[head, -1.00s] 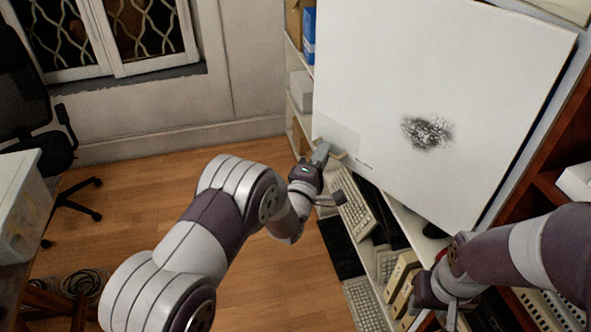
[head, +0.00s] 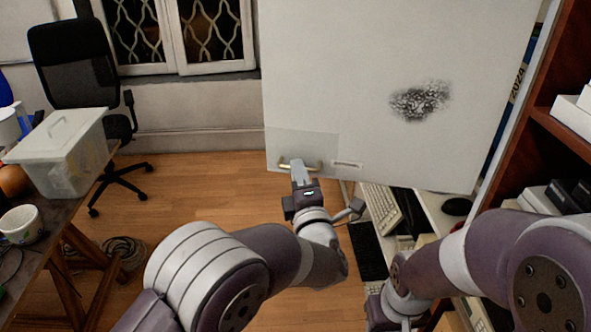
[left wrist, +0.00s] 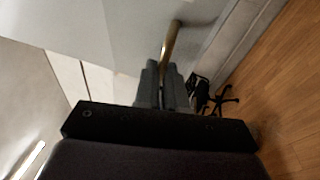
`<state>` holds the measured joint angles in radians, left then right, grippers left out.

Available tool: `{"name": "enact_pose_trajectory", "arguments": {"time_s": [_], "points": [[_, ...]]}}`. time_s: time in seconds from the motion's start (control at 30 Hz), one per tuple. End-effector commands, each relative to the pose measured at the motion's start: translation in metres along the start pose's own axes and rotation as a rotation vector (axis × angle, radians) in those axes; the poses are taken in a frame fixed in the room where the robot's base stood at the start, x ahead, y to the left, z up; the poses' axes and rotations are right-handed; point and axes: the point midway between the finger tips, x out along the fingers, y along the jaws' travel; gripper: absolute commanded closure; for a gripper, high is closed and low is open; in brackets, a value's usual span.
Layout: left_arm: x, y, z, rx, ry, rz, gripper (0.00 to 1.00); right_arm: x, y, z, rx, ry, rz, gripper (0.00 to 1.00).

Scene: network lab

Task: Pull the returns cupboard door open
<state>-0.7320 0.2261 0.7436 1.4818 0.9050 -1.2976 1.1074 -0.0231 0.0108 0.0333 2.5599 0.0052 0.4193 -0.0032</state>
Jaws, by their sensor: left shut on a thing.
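The returns cupboard door (head: 350,60) is a large white panel with a dark speckled smudge, standing partly open. A brass bar handle (head: 314,165) sits near its lower left corner. My left gripper (head: 298,170) is shut on the handle; the left wrist view shows its fingers (left wrist: 163,85) around the brass bar (left wrist: 170,42). My right arm (head: 470,255) reaches in from the right, low in front of the shelves. Its gripper is near the bottom edge, and its fingers are not clearly visible.
Keyboards (head: 382,208) and other equipment lie on shelves behind and below the door. A brown bookcase (head: 565,130) stands at the right. At the left are a table with a clear plastic box (head: 62,150) and an office chair (head: 75,75). Wooden floor (head: 190,190) is free between.

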Motion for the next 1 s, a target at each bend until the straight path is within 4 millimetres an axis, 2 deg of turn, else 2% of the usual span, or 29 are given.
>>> {"name": "enact_pose_trajectory", "arguments": {"time_s": [0.1,0.3,0.73,0.8,0.83,1.0], "points": [[-0.013,0.003,-0.001,0.003,0.035,0.006,1.0,0.005,0.0,0.001,0.0,0.0,0.0,0.57],[-0.025,0.005,-0.003,0.01,0.071,0.007,1.0,0.008,0.0,0.001,0.0,0.0,0.0,0.57],[-0.027,0.007,-0.004,0.011,0.079,0.009,1.0,0.008,0.0,0.001,0.0,0.0,0.0,0.57],[-0.027,0.007,-0.004,0.012,0.079,0.009,0.71,0.008,0.0,0.001,0.0,0.0,0.0,0.57],[-0.027,0.007,-0.004,0.012,0.079,0.009,0.65,0.008,0.0,0.001,0.0,0.0,0.0,0.57],[-0.027,0.006,-0.004,0.012,0.078,0.008,0.65,0.008,0.0,0.001,0.0,0.0,0.0,0.57]]}}
